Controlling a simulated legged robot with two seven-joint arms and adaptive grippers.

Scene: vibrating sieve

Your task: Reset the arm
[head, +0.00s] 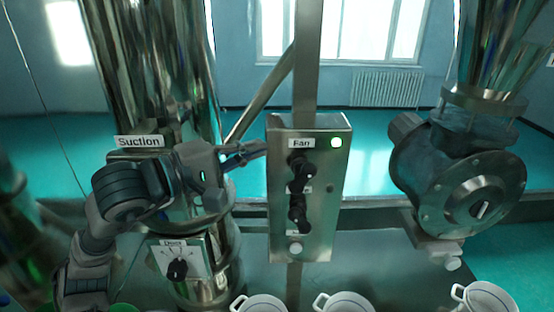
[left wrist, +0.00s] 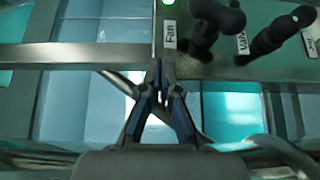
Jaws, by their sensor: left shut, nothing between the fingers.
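My left gripper (head: 248,153) reaches from the left to just beside the upper left edge of the metal control panel (head: 323,205). Its fingers are shut and empty; the fingertips also show in the left wrist view (left wrist: 160,72), close to the panel's edge (left wrist: 157,40). I cannot tell whether they touch it. The panel carries a "Fan" label, a lit light (head: 336,142), an upper black knob (head: 300,168) and a lower black knob (head: 300,212). Both knobs show in the left wrist view too. My right gripper is out of view.
A "Suction" label (head: 139,142) and a box with a dark dial (head: 177,269) are by the large steel pipe (head: 155,60) at left, partly behind my arm. A round valve housing (head: 465,190) stands at right. White buckets (head: 262,303) line the bottom edge. Open floor lies behind.

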